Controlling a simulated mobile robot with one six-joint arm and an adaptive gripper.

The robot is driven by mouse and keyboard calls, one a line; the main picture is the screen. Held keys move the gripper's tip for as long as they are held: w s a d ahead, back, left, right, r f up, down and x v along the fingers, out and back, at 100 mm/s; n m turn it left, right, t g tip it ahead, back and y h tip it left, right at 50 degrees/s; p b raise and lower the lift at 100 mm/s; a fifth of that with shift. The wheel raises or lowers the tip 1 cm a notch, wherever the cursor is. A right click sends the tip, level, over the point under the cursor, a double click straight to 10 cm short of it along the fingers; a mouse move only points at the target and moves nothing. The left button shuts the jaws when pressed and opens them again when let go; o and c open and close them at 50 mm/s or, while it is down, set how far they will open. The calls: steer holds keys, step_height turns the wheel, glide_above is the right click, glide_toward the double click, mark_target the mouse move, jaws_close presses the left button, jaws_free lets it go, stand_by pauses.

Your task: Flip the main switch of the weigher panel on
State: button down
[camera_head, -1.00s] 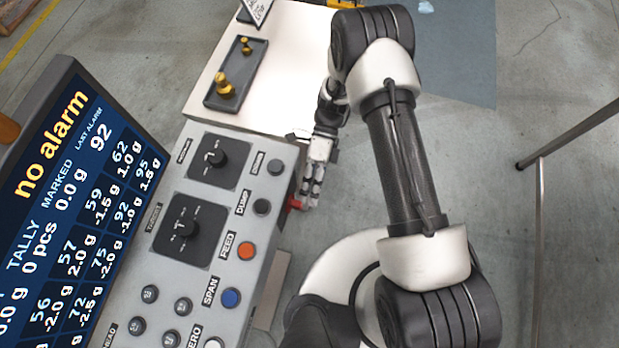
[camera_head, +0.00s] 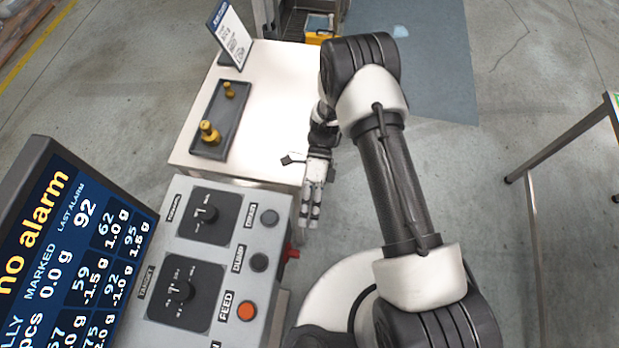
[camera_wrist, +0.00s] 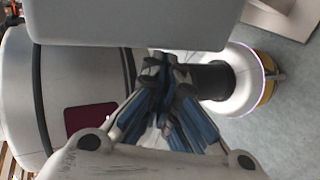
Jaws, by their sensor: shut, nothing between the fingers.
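The weigher panel (camera_head: 262,292) is a grey box with dials and buttons at the lower left of the head view. A small red part (camera_head: 291,252), possibly the main switch, sticks out from its right side wall; its on or off position cannot be told. My gripper (camera_head: 309,222) is shut and empty. It is just beyond and slightly right of the red part in the picture, apart from it. In the wrist view my closed fingers (camera_wrist: 168,75) point toward a plain grey surface; the red part is not clear there.
A screen (camera_head: 70,250) reading "no alarm" stands left of the panel. A white table (camera_head: 275,120) behind it bears a dark tray (camera_head: 228,112) with brass weights and a sign (camera_head: 229,35). A metal rail (camera_head: 545,155) stands at right.

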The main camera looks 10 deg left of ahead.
steer(key=w+d, duration=0.1)
steer(key=w, duration=0.6)
steer(key=shift+w+r, duration=0.3)
steer(key=shift+r, duration=0.15)
